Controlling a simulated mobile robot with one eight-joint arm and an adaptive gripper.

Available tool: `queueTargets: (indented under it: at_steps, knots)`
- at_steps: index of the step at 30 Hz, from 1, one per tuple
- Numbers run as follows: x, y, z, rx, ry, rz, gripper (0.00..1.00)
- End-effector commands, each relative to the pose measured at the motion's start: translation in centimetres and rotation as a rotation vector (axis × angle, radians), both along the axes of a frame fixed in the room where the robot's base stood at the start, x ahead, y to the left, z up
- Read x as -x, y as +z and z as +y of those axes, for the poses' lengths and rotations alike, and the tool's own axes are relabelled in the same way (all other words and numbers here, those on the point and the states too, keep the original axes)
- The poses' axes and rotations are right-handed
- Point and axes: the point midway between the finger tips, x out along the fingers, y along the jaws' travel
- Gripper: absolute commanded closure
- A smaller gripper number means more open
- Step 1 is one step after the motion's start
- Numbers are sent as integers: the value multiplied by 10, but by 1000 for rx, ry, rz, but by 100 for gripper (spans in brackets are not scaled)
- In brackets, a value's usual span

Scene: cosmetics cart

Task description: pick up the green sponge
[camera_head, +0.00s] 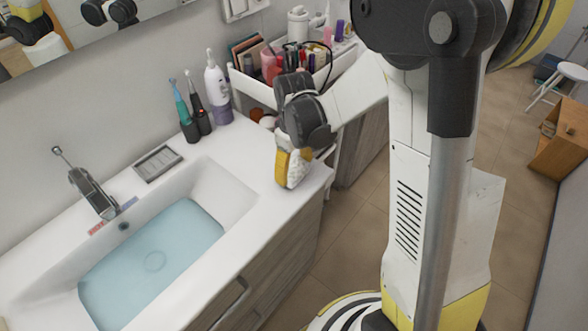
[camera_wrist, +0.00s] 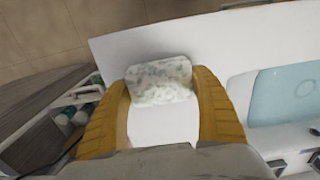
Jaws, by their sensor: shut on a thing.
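A pale, green-speckled sponge (camera_wrist: 160,82) is between the two yellow fingers of my gripper (camera_wrist: 162,92) in the wrist view, with both fingers against its sides. In the head view, my gripper (camera_head: 288,168) points down at the right end of the white sink counter (camera_head: 245,160). A whitish part of the sponge (camera_head: 297,170) shows beside the yellow finger. The gripper is shut on the sponge. I cannot tell whether the sponge touches the counter.
The basin (camera_head: 155,258) holds bluish water, with a faucet (camera_head: 92,192) behind it. A soap dish (camera_head: 158,163), electric toothbrushes (camera_head: 186,112) and a white-and-purple bottle (camera_head: 216,90) stand along the wall. A white cart (camera_head: 255,90) full of cosmetics is behind my gripper.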

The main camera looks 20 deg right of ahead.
Motion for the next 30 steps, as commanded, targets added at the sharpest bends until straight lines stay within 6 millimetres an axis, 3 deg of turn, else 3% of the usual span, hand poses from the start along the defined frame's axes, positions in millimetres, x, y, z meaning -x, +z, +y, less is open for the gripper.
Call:
queueTargets:
  at_steps: [5, 9, 21, 30]
  knots:
    - [0, 19, 0, 0, 0, 0, 54]
    - [1, 47, -2, 0, -1, 0, 54]
    - [47, 96, -79, 0, -4, 0, 54]
    - [60, 108, -100, 0, 0, 0, 54]
